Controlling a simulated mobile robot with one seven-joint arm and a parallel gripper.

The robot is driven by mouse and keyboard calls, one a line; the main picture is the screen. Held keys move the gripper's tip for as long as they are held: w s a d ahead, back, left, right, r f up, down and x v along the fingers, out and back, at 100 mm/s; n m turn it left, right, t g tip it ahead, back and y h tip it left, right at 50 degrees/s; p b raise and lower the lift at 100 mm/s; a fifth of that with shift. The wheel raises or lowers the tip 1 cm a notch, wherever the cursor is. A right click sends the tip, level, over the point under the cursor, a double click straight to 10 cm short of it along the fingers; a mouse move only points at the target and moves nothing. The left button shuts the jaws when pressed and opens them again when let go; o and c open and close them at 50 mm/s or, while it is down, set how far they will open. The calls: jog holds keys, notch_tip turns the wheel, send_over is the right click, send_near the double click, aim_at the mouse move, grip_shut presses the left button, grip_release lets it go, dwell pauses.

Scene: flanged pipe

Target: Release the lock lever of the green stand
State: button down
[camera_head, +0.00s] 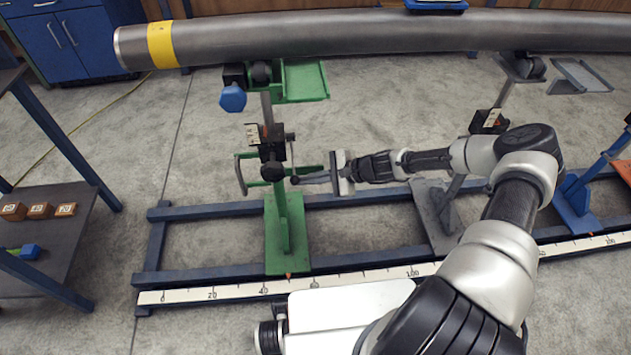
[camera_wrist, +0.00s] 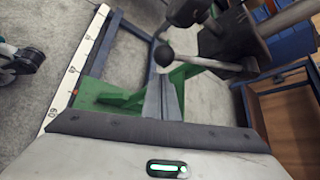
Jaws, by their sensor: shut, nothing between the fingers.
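The green stand (camera_head: 284,225) stands upright on the blue rail frame. A dark clamp block (camera_head: 271,145) sits on its post. A small black ball knob (camera_head: 295,180), which looks like the end of the lock lever, is at the right side of the stand. In the wrist view the ball knob (camera_wrist: 163,55) sits on a grey rod (camera_wrist: 210,64) leading right to the clamp. My gripper (camera_head: 316,179) is shut and empty, pointing left with its tip close to the knob. I cannot tell whether they touch.
A long grey pipe (camera_head: 330,37) with a yellow band runs above the stand. A grey stand (camera_head: 436,215) and a blue stand (camera_head: 578,200) are to the right. A ruler strip (camera_head: 340,283) lies along the front rail. A shelf (camera_head: 50,235) with wooden blocks is at left.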

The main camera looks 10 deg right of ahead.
jog(key=shift+s+a+r, duration=0.2)
jog(key=shift+s+r, duration=0.1)
jog(key=shift+r, duration=0.15)
jog(key=shift+r, duration=0.15)
